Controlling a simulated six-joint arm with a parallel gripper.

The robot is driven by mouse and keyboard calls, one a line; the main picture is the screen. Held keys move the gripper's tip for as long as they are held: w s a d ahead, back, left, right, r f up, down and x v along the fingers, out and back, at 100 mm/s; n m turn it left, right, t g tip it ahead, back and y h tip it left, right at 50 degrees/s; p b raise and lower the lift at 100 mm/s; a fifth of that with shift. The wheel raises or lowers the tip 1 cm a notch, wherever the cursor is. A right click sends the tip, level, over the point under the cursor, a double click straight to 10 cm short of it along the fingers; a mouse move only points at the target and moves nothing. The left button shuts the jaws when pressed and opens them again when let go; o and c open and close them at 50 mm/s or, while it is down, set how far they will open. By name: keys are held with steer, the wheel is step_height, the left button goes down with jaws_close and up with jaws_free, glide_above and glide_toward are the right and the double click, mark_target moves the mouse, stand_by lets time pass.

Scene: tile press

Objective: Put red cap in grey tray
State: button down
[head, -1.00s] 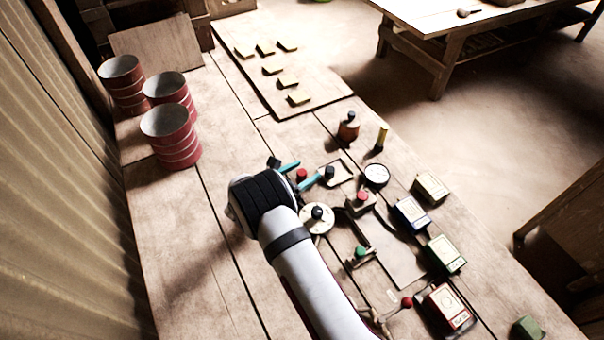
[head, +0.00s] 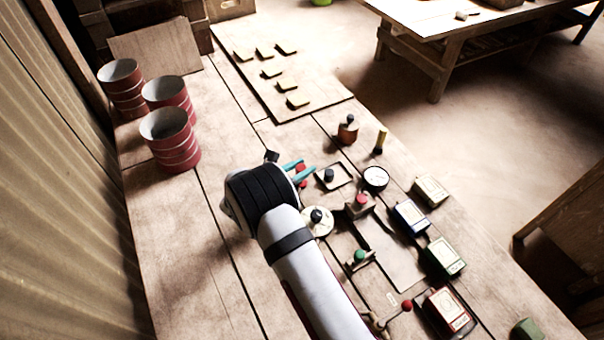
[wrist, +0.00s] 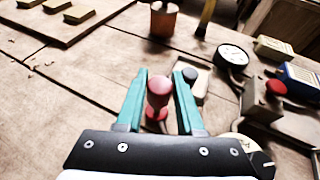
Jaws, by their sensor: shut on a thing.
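The red cap (wrist: 158,92) has a rounded knob top and stands between my gripper's two teal fingers in the wrist view. In the head view the red cap (head: 301,170) is partly hidden by the fingers. My gripper (head: 300,172) is shut on it; the fingers also show in the wrist view (wrist: 159,95). I cannot tell whether the cap is clear of the table. A small square tray (head: 347,184), seemingly the grey one, lies just right of the gripper. A black-knobbed piece (head: 328,175) is at its left side. The wrist view shows it partly behind the right finger.
A round dial (head: 376,177), a red-knobbed block (head: 361,203) and a pale disc with a black knob (head: 317,221) stand close by. An orange pot (head: 348,130) is behind. Several boxes line the right. Red tins (head: 170,140) stand left; bare table lies between.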

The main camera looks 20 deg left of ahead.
steer(key=w+d+r+m+g+h, duration=0.15)
steer(key=d+r, duration=0.25)
steer(key=d, duration=0.6)
steer(key=w+d+r+m+g+h, duration=0.1)
steer(key=w+d+r+m+h, duration=0.2)
steer(key=d, duration=0.7)
glide_above(342, 172)
steer(key=shift+g, duration=0.25)
steer(key=f, duration=0.6)
steer(key=shift+s+d+f, duration=0.2)
steer(key=f, duration=0.4)
steer(key=shift+w+a+f, duration=0.1)
steer(key=shift+a, duration=0.1)
steer(key=shift+f, duration=0.1)
steer(key=c, duration=0.5)
jaws_free()
